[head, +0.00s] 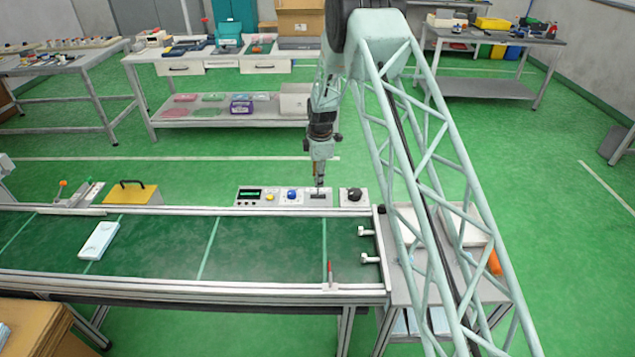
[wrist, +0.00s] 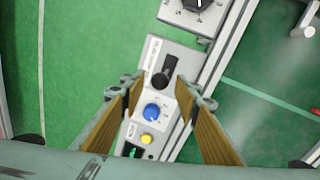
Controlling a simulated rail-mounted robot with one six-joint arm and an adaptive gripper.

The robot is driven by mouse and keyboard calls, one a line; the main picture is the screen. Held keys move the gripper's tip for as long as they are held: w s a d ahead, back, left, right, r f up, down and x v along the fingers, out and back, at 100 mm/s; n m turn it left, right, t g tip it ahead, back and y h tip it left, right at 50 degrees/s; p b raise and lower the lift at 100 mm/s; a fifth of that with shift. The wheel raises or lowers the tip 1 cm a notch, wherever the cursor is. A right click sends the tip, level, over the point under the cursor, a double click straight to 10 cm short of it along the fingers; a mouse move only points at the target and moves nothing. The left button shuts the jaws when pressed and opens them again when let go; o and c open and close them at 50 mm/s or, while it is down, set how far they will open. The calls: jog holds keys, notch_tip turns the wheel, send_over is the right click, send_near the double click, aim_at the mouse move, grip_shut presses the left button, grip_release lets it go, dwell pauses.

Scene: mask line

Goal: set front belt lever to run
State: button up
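A small panel with a black lever (wrist: 163,76) shows in the wrist view; its round knob points toward my gripper's side of the picture. The printed label beside it is too small to read. My gripper (wrist: 158,88) is open, with its two brown-padded fingers apart on either side of the panel and the lever knob between the tips. Whether the fingers touch it I cannot tell. In the head view my gripper (head: 319,182) points down just over the lever panel (head: 318,200) behind the belt, and hides part of it.
A blue knob (wrist: 152,111) and a yellow button (wrist: 147,139) sit close to the lever. A black rotary switch (wrist: 197,4) is on a separate box. The green conveyor belt (head: 160,255) carries a pale mask pack (head: 99,240). A red-tipped post (head: 330,275) stands on the front rail.

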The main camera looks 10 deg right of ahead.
jog(key=shift+w+f, duration=0.25)
jog(key=shift+f, duration=0.8)
grip_shut()
